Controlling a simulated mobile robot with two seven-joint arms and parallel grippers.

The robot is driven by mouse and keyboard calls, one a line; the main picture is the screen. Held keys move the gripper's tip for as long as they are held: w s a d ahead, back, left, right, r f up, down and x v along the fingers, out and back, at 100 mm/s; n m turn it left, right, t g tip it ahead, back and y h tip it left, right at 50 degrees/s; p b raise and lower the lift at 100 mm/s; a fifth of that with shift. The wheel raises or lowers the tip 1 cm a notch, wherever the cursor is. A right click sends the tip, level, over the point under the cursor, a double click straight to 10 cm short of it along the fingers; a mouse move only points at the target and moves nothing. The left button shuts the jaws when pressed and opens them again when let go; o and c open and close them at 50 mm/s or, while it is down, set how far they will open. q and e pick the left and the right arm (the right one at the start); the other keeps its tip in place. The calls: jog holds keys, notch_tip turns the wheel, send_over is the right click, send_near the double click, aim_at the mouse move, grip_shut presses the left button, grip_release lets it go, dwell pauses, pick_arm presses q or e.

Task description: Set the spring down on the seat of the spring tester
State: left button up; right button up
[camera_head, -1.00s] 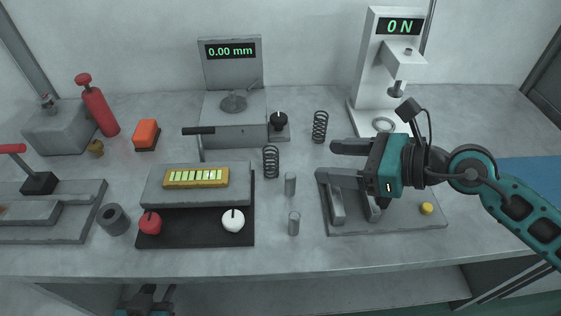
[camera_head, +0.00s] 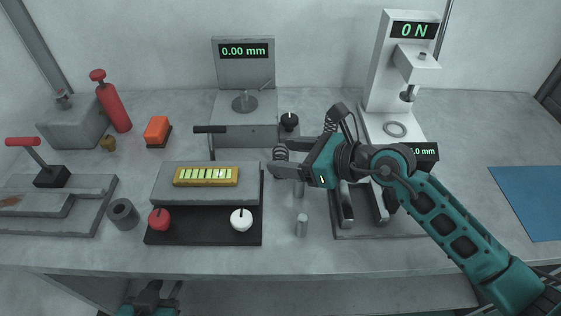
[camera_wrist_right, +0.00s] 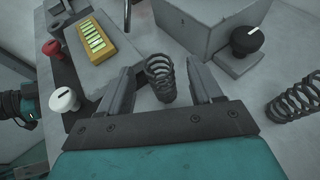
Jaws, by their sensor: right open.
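A dark coil spring (camera_head: 281,152) stands on the bench, left of the other spring. In the right wrist view it (camera_wrist_right: 160,78) stands upright between the spread fingers, with a gap on each side. My right gripper (camera_head: 279,167) is open around it and hides its lower part in the head view. A second spring (camera_head: 331,117) is partly hidden behind my gripper; it also shows at the right of the wrist view (camera_wrist_right: 293,100). The white spring tester (camera_head: 394,70) reads 0 N; its ring-shaped seat (camera_head: 395,129) is empty. My left gripper (camera_head: 150,298) is at the bottom edge; its jaws are unclear.
A height gauge (camera_head: 245,105) reading 0.00 mm stands behind the springs, with a black knob (camera_head: 289,121) beside it. A grey block with a yellow panel (camera_head: 206,176) lies to the left. Small metal cylinders (camera_head: 302,225) and a slotted fixture (camera_head: 362,205) are nearer the front.

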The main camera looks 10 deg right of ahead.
jog(key=shift+w+a+f, duration=0.15)
jog(key=shift+w+a, duration=0.05)
jog(key=shift+a, duration=0.1)
jog(key=shift+c, duration=0.2)
grip_shut()
jog(key=shift+r, duration=0.5)
pick_arm(q)
jog(key=r+p, duration=0.1)
jog(key=a+r+p, duration=0.1)
jog(key=p, duration=0.1)
jog(key=shift+s, duration=0.4)
pick_arm(e)
notch_tip(320, 180, up, 19)
